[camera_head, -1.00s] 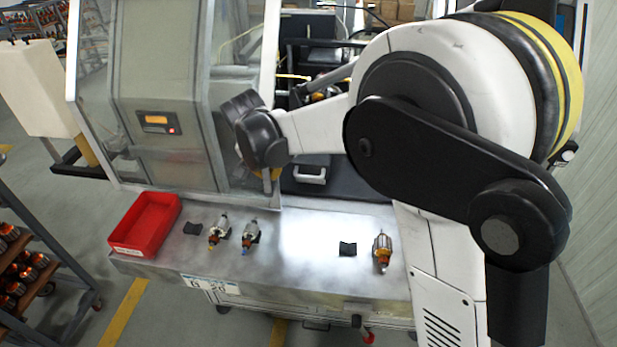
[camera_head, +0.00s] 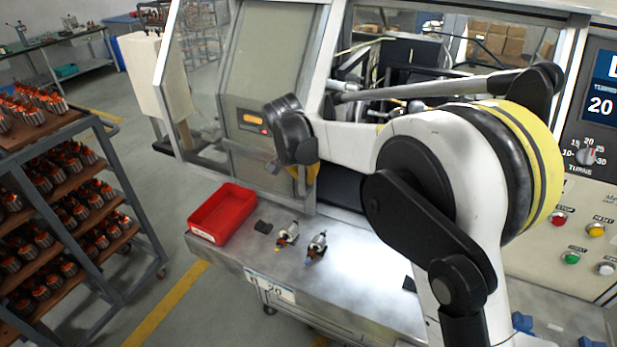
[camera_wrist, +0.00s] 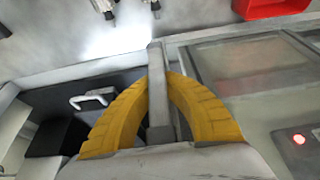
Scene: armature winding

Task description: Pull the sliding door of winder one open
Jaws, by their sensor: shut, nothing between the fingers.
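The sliding door of winder one (camera_head: 265,85) is a framed clear panel on the machine's front, with a grey upright bar at its right edge. The machine's dark interior shows open to the right of it. My gripper (camera_head: 300,180) is at the lower part of that right edge. In the wrist view, my gripper's yellow fingers (camera_wrist: 157,78) curve together and are shut, beside a grey upright bar (camera_wrist: 156,95). The bar appears between or just behind the fingers; I cannot tell whether they touch it. The clear door panel (camera_wrist: 240,65) lies to the right there.
A red tray (camera_head: 222,212) and two armatures (camera_head: 287,233) sit on the metal ledge (camera_head: 345,285) below the door. A rack of armatures (camera_head: 75,210) stands at left. A control panel (camera_head: 575,190) is at right. A white handle (camera_wrist: 92,97) shows inside the machine.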

